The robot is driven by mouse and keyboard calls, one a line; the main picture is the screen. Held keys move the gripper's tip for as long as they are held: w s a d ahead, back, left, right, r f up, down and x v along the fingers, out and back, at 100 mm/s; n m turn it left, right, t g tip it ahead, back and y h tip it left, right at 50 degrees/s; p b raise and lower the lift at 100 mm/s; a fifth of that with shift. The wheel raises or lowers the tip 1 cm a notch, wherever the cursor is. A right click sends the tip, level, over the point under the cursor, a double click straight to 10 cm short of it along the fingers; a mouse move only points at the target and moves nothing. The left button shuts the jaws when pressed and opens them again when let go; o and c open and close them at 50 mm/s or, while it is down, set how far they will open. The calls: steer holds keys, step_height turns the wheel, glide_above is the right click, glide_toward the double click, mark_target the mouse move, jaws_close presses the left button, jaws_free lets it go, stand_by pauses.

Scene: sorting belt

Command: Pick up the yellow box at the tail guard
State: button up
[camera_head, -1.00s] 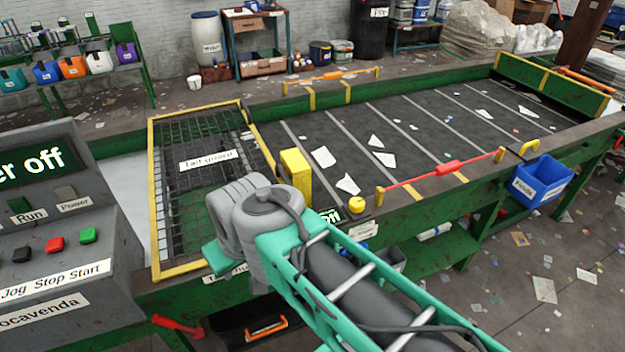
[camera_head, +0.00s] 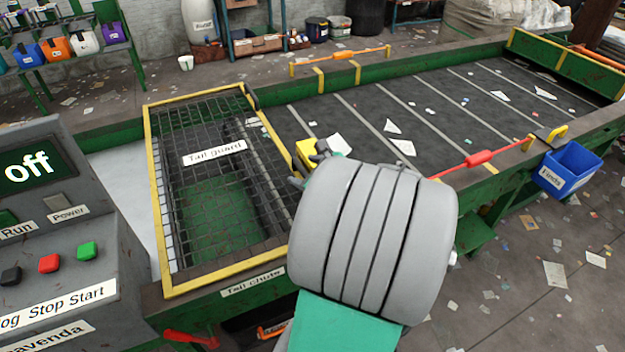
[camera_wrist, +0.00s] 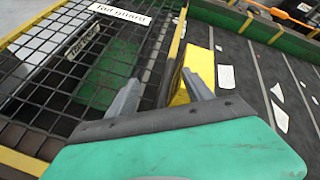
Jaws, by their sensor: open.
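The yellow box (camera_head: 307,152) stands on the belt beside the yellow-framed tail guard (camera_head: 166,290). In the head view my wrist hides most of it. Nothing is held. In the head view only a little of my gripper (camera_head: 312,160) shows beside the box; I cannot tell whether a finger touches it.
The dark belt (camera_head: 440,120) carries scattered paper scraps. A red-handled bar (camera_head: 479,158) runs along its near edge, with a blue bin (camera_head: 569,170) hung outside. The control panel (camera_head: 60,230) stands at the left, its screen reading "off".

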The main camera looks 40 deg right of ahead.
steer(key=s+d+m+t+h, duration=0.1)
steer(key=s+d+m+h, duration=0.1)
steer(key=d+m, duration=0.45)
steer(key=x, duration=0.2)
steer(key=p+x, duration=0.1)
steer(key=x, duration=0.3)
steer(key=shift+w+a+r, duration=0.1)
steer(key=shift+w+r, duration=0.1)
steer(key=shift+w, duration=0.35)
steer(key=shift+c, duration=0.6)
jaws_close()
